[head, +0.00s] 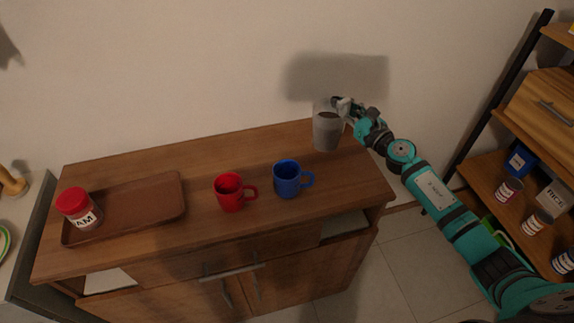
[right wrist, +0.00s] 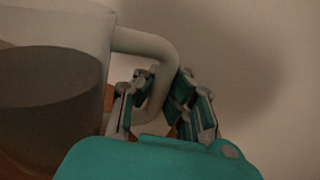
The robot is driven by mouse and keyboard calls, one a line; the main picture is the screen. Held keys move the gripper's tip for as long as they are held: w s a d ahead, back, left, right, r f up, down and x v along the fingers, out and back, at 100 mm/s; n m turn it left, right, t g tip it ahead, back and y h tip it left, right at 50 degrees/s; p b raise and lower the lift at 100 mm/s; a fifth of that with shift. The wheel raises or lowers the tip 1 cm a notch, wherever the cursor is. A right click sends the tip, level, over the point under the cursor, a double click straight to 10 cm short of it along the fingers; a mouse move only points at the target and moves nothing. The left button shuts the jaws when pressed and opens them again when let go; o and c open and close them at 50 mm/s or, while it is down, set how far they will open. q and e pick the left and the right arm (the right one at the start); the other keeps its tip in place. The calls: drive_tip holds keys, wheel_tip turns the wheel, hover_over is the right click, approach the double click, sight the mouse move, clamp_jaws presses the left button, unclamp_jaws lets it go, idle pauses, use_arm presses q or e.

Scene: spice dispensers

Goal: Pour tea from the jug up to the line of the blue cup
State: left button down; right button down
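The jug (head: 327,132) is at the back right of the cabinet top, upright, with dark liquid inside. In the right wrist view the jug (right wrist: 50,95) fills the left side, and its handle (right wrist: 150,45) passes between my fingers. My right gripper (head: 340,103) is at the handle; in the wrist view its fingers (right wrist: 165,85) look closed around it. I cannot tell whether the jug touches the cabinet top. The blue cup (head: 287,181) stands upright to the front left of the jug, its handle to the right. Its inside and line are not clear. My left gripper is not in view.
A red cup (head: 230,194) stands just left of the blue cup. A brown tray (head: 150,203) with a red-lidded jar (head: 79,210) is on the left of the cabinet top (head: 225,155). A wooden shelf with jars (head: 509,190) is at the right. The wall is close behind the jug.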

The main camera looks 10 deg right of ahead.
sight(325, 104)
drive_tip(key=shift+s+a+f+n+t+b, duration=0.15)
drive_tip(key=shift+s+a+n+b, duration=0.15)
drive_tip(key=shift+n+b, duration=0.5)
drive_tip(key=shift+s+a+f+n+t+b, duration=0.2)
drive_tip(key=shift+a+n+b, duration=0.25)
drive_tip(key=shift+b, duration=0.6)
drive_tip(key=shift+s+a+f+n+t+b, duration=0.1)
drive_tip(key=shift+s+a+n+t+b, duration=0.15)
drive_tip(key=shift+n+b, duration=0.55)
drive_tip(key=shift+s+a+r+n+y, duration=0.3)
drive_tip(key=shift+s+a+r+n, duration=0.05)
drive_tip(key=shift+a+r+n, duration=0.35)
drive_tip(key=shift+s+a+b, duration=0.1)
drive_tip(key=shift+b, duration=0.2)
drive_tip(key=shift+s+a+r+n+t+y+p, duration=0.15)
drive_tip(key=shift+s+a+r+n, duration=0.15)
drive_tip(key=shift+a+r+n, duration=0.25)
drive_tip(key=shift+s+a+r+n+t+y+p, duration=0.15)
drive_tip(key=shift+s+a+r+n, duration=0.1)
drive_tip(key=shift+a+r+n, duration=0.25)
drive_tip(key=shift+r+n, duration=0.15)
drive_tip(key=shift+n, duration=0.15)
drive_tip(key=shift+s+a+r, duration=0.1)
drive_tip(key=shift+s+r, duration=0.05)
drive_tip(key=shift+r, duration=0.1)
